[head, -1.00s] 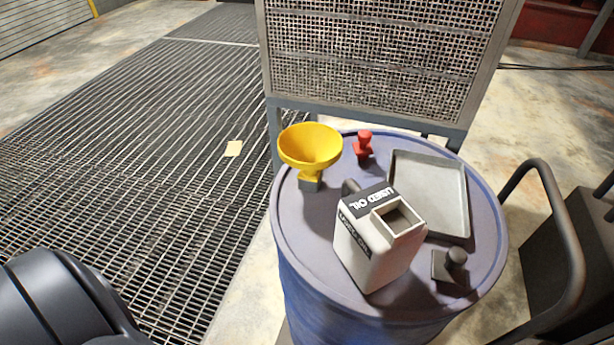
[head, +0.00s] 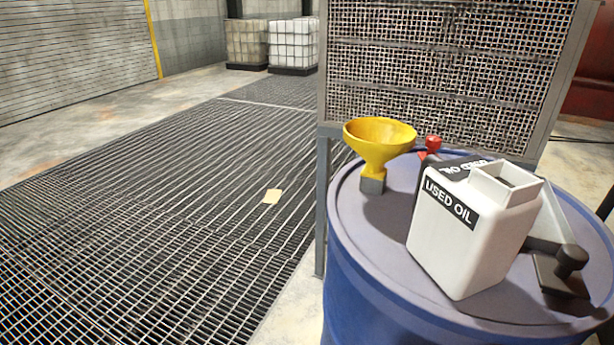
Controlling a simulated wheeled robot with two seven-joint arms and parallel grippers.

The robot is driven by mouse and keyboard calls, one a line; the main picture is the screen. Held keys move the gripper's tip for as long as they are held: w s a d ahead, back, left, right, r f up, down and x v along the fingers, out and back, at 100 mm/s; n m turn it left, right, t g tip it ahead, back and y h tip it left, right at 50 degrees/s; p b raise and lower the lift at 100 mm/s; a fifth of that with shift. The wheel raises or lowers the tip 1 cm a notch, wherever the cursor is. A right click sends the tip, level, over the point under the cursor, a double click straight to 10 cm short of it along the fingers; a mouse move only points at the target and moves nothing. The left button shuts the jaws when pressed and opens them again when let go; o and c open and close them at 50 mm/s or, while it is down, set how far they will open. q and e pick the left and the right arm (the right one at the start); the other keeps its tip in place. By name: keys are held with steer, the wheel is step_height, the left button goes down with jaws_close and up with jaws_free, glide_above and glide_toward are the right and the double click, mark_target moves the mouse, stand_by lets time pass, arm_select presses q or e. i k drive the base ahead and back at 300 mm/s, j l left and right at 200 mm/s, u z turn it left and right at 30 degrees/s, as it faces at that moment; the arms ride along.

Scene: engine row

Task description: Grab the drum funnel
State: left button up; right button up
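The yellow drum funnel (head: 378,143) stands upright on the left back part of the blue drum's lid (head: 395,245), its wide cone up and its grey square base (head: 372,184) on the lid. Nothing touches the cone. Neither of my grippers is in view.
A white "USED OIL" container (head: 465,235) stands right of and nearer than the funnel. Behind it are a red-knobbed piece (head: 432,144) and a partly hidden tray (head: 556,215); a dark fitting (head: 562,268) sits at right. A mesh panel (head: 440,75) rises behind the drum. Floor grating (head: 170,210) lies left.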

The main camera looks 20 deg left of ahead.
mark_target(376, 159)
steer(key=j+u, duration=0.1)
steer(key=u, duration=0.35)
steer(key=k+j+u, duration=0.1)
steer(key=u, duration=0.35)
steer(key=j+u, duration=0.2)
steer(key=u, duration=0.2)
steer(key=j+u, duration=0.15)
steer(key=u, duration=0.3)
steer(key=i+j+u, duration=0.65)
steer(key=i+l+z, duration=0.25)
steer(key=z, duration=0.2)
steer(key=i+z, duration=0.95)
steer(key=i+j+z, duration=0.2)
steer(key=z, duration=0.25)
steer(key=i+l+z, duration=0.15)
steer(key=i+z, duration=0.6)
steer(key=z, duration=0.15)
steer(key=i+z, duration=0.45)
steer(key=i+j+z, duration=0.25)
steer(key=z, duration=0.2)
steer(key=i+j+z, duration=0.3)
steer(key=z, duration=0.15)
